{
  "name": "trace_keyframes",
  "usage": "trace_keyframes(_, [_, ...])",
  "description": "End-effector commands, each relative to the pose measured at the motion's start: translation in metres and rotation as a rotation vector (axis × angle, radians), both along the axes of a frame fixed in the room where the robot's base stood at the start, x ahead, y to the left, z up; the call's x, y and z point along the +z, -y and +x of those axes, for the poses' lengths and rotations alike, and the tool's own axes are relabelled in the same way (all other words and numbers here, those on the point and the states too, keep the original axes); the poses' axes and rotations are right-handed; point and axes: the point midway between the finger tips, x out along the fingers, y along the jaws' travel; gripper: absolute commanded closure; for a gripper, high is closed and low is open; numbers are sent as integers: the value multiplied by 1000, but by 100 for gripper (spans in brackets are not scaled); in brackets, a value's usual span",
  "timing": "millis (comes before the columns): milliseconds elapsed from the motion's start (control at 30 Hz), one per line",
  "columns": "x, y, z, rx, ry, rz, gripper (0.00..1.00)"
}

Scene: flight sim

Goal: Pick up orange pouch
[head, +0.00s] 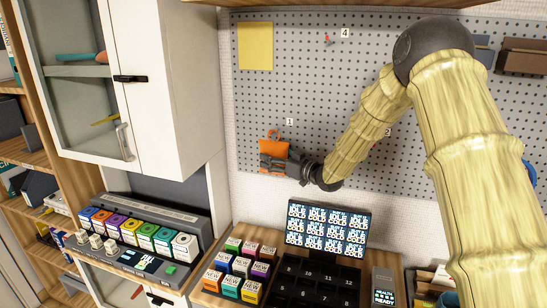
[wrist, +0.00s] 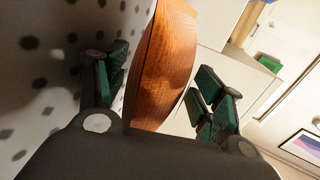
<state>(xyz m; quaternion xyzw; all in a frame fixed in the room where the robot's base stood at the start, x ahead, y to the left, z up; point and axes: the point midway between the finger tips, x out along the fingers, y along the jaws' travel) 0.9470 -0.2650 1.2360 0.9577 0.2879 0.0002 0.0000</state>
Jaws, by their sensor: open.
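The orange pouch (head: 273,153) hangs on the grey pegboard near the label 1, in the left part of the board. In the wrist view the pouch (wrist: 166,65) shows as a brownish-orange, textured shape between the two fingers. My gripper (head: 268,163) is at the pouch, reaching in from the right. In the wrist view my gripper (wrist: 155,95) is open, with green finger pads on either side of the pouch. The left finger lies close to the board, and a gap shows between the pouch and the right finger. Part of the pouch is hidden behind the gripper in the head view.
The pegboard (head: 300,60) carries a yellow sheet (head: 255,46) and brown holders (head: 522,57) at the right. A white cabinet (head: 170,80) stands close on the left. Below are a row of colored boxes (head: 140,233), more small boxes (head: 240,268) and a screen (head: 327,229).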

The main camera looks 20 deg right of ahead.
Motion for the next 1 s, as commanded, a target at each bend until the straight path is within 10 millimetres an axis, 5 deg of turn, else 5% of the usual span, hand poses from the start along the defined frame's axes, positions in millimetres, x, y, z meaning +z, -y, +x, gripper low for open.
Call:
trace_keyframes(100, [0, 0, 0, 0, 0, 0, 34])
trace_keyframes(400, [0, 0, 0, 0, 0, 0, 86])
trace_keyframes(1000, [9, 0, 0, 0, 2, 0, 87])
